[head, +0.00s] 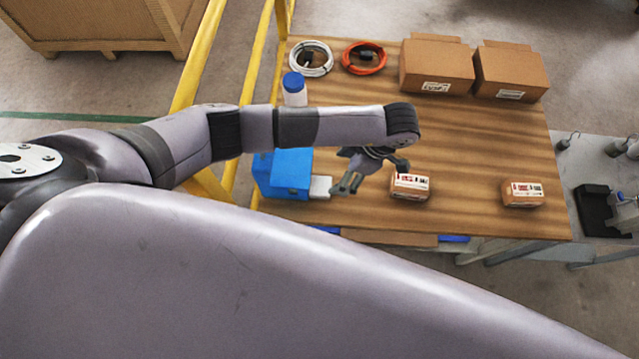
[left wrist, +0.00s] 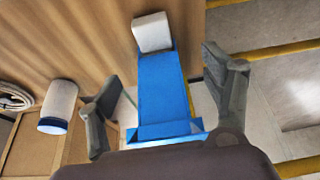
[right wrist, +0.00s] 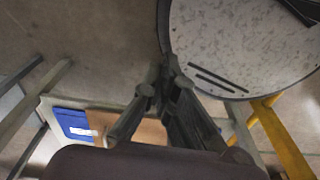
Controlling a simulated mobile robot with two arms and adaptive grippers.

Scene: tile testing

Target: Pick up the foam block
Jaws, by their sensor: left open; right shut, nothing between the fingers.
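The foam block looks to be the small white block (head: 320,187) on the wooden table, at the right end of a blue box (head: 285,173). In the left wrist view the white block (left wrist: 152,32) is at the top, beyond the fingertips, against the end of the blue box (left wrist: 163,95). My left gripper (head: 372,177) is open and empty, just right of the white block in the head view. The left wrist view shows its fingers (left wrist: 160,70) spread to either side of the blue box. My right gripper (right wrist: 162,85) is shut and empty, away from the block.
Two small labelled cartons (head: 411,187) (head: 522,194), two large cartons (head: 436,65) (head: 511,72), coiled cables (head: 311,59) (head: 364,57) and a blue-capped white bottle (head: 294,90) stand on the table. Yellow rails (head: 200,60) run along its left side. The table's middle right is clear.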

